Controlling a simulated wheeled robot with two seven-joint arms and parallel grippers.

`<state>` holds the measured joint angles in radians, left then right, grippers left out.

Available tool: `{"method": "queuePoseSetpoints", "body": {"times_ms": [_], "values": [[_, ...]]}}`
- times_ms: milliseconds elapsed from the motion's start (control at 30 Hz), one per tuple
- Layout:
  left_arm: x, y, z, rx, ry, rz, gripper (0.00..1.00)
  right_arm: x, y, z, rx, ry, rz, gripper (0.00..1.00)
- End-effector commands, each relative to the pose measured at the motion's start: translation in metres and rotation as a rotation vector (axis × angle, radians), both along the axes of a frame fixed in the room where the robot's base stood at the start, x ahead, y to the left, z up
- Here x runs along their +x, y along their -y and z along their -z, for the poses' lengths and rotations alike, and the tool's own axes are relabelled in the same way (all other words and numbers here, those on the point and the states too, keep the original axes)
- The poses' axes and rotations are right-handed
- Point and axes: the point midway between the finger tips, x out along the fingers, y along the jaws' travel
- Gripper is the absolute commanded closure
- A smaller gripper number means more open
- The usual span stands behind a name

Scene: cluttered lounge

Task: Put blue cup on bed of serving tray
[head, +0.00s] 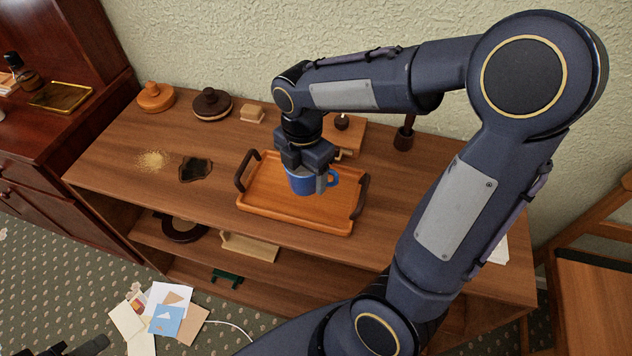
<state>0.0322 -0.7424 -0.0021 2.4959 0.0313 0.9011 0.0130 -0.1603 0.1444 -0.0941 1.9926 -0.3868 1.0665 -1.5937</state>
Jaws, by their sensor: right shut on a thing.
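The blue cup (306,183) is upright in the head view, over the middle of the serving tray. My right gripper (310,174) is shut on the cup from above, and its fingers hide part of the rim. The cup's handle points right. The wooden serving tray (270,204) has two dark end handles and lies on the wooden table. I cannot tell whether the cup's bottom touches the tray bed. My left gripper is not clearly in view.
Lidded wooden pots (156,97), a small block (252,113) and a wooden box (352,134) stand along the back of the table. Light crumbs (153,160) and a dark patch (195,169) lie left of the tray. A chair (596,270) stands at the right.

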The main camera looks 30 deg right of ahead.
Motion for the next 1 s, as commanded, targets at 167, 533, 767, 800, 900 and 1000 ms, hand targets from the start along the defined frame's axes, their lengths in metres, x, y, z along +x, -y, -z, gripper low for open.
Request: {"method": "queuePoseSetpoints", "body": {"times_ms": [167, 533, 767, 800, 900, 1000], "values": [[0.0, 0.0, 0.003, 0.0, 0.0, 0.0, 0.64, 0.008, 0.021, 0.03, 0.0, -0.005, 0.001, 0.62], [0.0, 0.0, 0.006, 0.0, 0.0, 0.0, 0.64, 0.014, 0.035, 0.067, 0.0, -0.005, -0.002, 0.62], [0.0, 0.0, 0.007, 0.0, 0.0, 0.0, 0.64, 0.014, 0.035, 0.078, 0.0, -0.001, -0.002, 0.62], [0.0, 0.0, 0.007, 0.0, 0.0, 0.0, 0.64, 0.014, 0.035, 0.078, 0.0, 0.0, -0.002, 0.62], [0.0, 0.0, 0.007, 0.0, 0.0, 0.0, 0.64, 0.014, 0.035, 0.078, 0.0, 0.0, -0.002, 0.62], [0.0, 0.0, 0.01, 0.0, 0.0, 0.0, 0.64, 0.014, 0.035, 0.081, 0.0, -0.001, -0.002, 0.62]]}}
